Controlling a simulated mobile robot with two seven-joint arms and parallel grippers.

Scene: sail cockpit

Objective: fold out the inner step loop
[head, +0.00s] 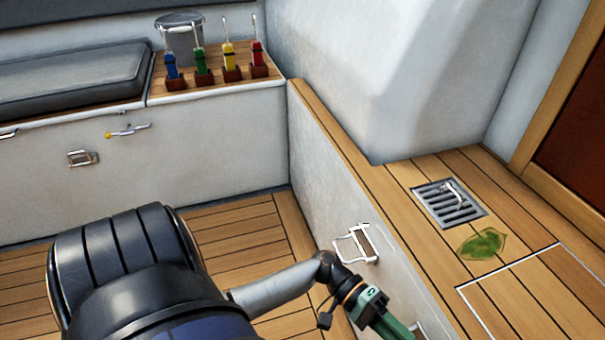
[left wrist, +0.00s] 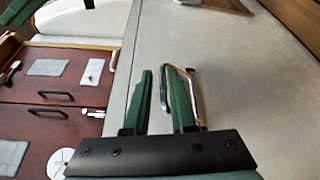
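Two chrome step loops are on the white side wall in the head view. One step loop (head: 357,244) shows clearly; another loop (head: 418,328) is mostly hidden by my gripper at the bottom edge. I cannot tell which is the inner one. My left gripper (head: 393,327) has green fingers and is close to the partly hidden loop. In the left wrist view, my left gripper (left wrist: 160,75) is open, its fingers apart. A chrome loop (left wrist: 192,95) stands at the right finger, partly behind it; contact cannot be told.
A teak ledge (head: 400,205) with a drain grate (head: 450,203) and a green leaf (head: 482,243) lies above the wall. Coloured-handled tools (head: 229,62) stand at the back. The teak floor (head: 240,235) looks clear. Brown panels (left wrist: 50,100) with black handles show in the left wrist view.

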